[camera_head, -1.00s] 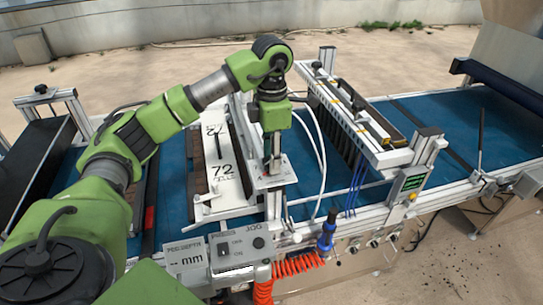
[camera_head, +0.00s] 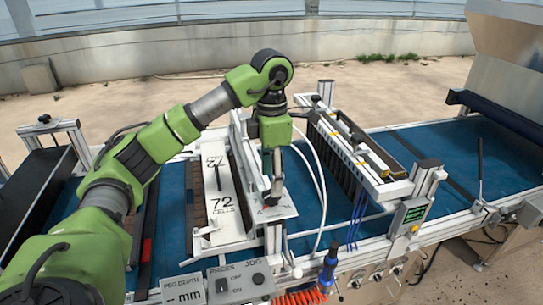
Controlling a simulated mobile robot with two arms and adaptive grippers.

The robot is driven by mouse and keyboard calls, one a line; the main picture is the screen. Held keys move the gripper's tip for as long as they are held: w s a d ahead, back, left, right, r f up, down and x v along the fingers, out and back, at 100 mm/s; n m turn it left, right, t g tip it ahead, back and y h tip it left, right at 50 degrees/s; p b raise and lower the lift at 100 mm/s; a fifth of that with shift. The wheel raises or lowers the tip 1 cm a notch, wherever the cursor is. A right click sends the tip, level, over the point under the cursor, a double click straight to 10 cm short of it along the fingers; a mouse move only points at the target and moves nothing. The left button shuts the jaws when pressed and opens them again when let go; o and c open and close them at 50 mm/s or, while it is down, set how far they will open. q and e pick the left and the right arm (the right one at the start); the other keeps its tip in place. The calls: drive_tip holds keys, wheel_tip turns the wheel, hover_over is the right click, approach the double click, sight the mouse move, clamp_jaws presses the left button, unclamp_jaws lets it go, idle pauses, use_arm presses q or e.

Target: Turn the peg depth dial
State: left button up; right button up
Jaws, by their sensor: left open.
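My left gripper (camera_head: 274,188) points down over a small light metal plate (camera_head: 283,208) with faint markings, beside the white "72 CELLS" plate (camera_head: 226,207). It is open; its fingers are small and partly overlap what lies beneath, so contact cannot be told. The peg depth dial cannot be made out clearly; it may be hidden at the fingers. A grey panel labelled "PEG DEPTH" (camera_head: 183,283) with a dark "mm" display stands at the bottom edge. My right gripper is out of view.
White hoses (camera_head: 320,190) curve right of my gripper. A white-framed bar unit (camera_head: 362,160) crosses the blue belt (camera_head: 460,150). A green-lit screen (camera_head: 415,214) and a blue tool (camera_head: 329,262) with orange coiled hose are nearby.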

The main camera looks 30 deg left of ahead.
use_arm(q)
wheel_tip(320, 180, up, 8)
drive_tip(key=shift+f, duration=0.2)
